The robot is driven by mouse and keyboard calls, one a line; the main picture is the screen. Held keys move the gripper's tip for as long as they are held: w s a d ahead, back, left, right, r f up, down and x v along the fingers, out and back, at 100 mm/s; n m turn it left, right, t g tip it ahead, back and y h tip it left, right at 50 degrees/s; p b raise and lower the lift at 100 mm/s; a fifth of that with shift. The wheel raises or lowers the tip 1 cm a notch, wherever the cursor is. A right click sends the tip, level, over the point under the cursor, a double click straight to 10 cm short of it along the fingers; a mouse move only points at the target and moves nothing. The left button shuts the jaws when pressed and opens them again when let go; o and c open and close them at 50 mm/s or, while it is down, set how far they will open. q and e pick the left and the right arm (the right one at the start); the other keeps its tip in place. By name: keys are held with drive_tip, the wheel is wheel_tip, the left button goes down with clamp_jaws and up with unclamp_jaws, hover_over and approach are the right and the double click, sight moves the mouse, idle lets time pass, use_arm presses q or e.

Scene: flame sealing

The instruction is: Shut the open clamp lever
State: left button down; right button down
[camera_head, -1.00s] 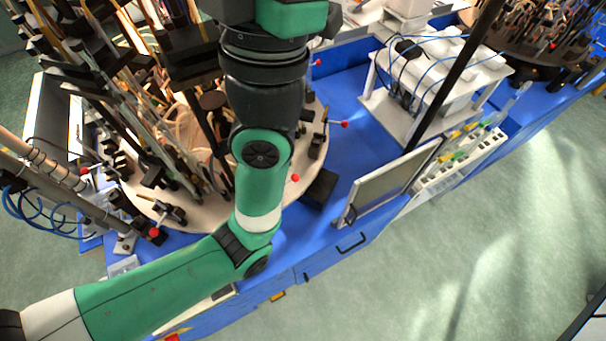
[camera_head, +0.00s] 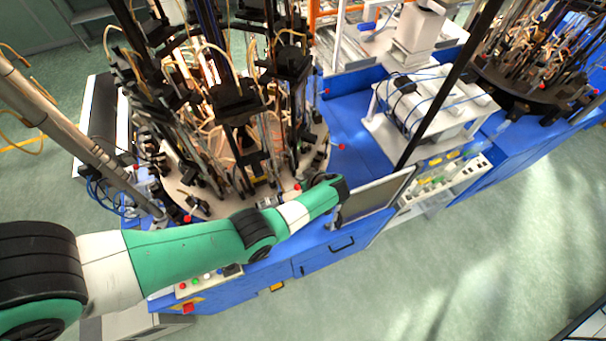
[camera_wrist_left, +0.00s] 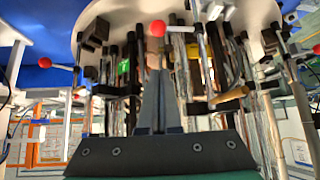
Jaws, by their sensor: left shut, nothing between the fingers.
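My left gripper (camera_wrist_left: 157,78) is shut and empty in the left wrist view, its two grey fingers together. A red ball knob (camera_wrist_left: 157,29) of a clamp lever shows just beyond the fingertips, apart from them in the picture. In the head view, red knobs (camera_head: 297,187), (camera_head: 342,147) and (camera_head: 187,218) line the rim of the round turntable (camera_head: 219,208). I cannot tell which lever is open. The left gripper's fingers cannot be made out there. My right gripper is not in view.
Tall black clamps and rods (camera_head: 237,105) crowd the turntable. A monitor (camera_head: 378,196) stands close right of my left wrist. A white frame unit (camera_head: 430,105) stands on the blue bench, with some clear blue surface (camera_head: 345,120) between it and the turntable.

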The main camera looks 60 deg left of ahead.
use_arm(q)
drive_tip(key=shift+s+a+r, duration=0.15)
drive_tip(key=shift+a+r, duration=0.15)
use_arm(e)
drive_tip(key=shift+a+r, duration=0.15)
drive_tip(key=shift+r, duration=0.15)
